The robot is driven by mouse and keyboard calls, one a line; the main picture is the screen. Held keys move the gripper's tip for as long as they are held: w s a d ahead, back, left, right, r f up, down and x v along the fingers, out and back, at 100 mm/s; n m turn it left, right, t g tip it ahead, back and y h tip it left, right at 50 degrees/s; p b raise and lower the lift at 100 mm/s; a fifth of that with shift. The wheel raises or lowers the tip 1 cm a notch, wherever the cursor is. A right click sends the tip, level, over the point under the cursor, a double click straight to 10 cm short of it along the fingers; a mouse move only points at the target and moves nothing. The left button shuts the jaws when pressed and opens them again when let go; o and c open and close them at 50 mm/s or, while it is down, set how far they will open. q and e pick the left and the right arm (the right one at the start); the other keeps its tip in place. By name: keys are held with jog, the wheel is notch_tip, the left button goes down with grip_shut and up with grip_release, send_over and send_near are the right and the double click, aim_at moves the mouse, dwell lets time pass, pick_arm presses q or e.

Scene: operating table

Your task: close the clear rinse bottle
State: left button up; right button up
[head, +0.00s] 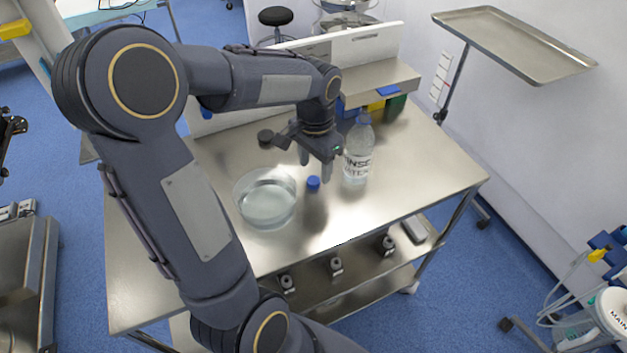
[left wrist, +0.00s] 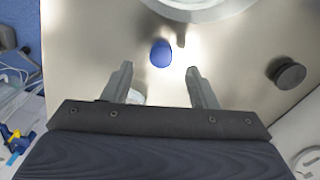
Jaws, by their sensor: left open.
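The clear rinse bottle (head: 357,158) stands upright on the steel table, just right of my left gripper in the head view. Its neck looks bluish; I cannot tell whether anything sits on it. A small blue cap (head: 313,183) lies on the table between the bottle and a glass bowl. The cap also shows in the left wrist view (left wrist: 160,53), beyond the fingertips. My left gripper (head: 316,166) is open and empty above the table, just behind the cap; its spread fingers show in the left wrist view (left wrist: 156,68). My right gripper is out of view.
The glass bowl (head: 266,200) stands left of the cap. A black round piece (head: 265,137) lies behind it. Coloured bins (head: 375,106) line the table's back under a raised shelf. The table's front right (head: 425,185) is clear. A tray on a stand (head: 510,42) is at the back right.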

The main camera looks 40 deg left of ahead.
aim_at(313, 180)
pick_arm(q)
notch_tip(313, 180, down, 4)
jog(key=shift+s+a+r, duration=0.1)
jog(key=shift+s, duration=0.05)
jog(key=shift+c, duration=0.4)
jog(key=c, duration=1)
